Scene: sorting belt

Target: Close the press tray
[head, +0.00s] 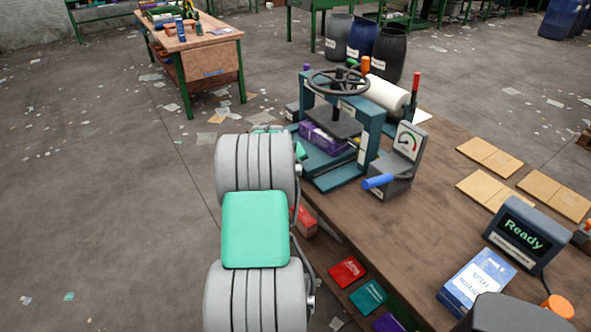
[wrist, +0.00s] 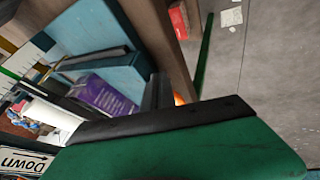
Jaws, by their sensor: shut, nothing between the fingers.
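The teal press (head: 371,130) stands at the left end of the brown bench, with a black handwheel (head: 338,81) on top and a dark press plate (head: 334,122) below it. A purple box (head: 322,140) sits under the plate, on a teal tray-like base (head: 325,165). How far the tray sticks out is unclear, as my arm hides its left side. The wrist view also shows the purple box (wrist: 103,93) and teal press parts, tilted. My gripper (wrist: 160,92) is shut and empty, close beside the press. Contact with the tray cannot be told.
A gauge stand with a blue handle (head: 378,181) is right of the press. A white roll (head: 386,95) lies behind it. Cardboard sheets, a "Ready" display (head: 524,231) and a blue box (head: 477,280) lie farther right.

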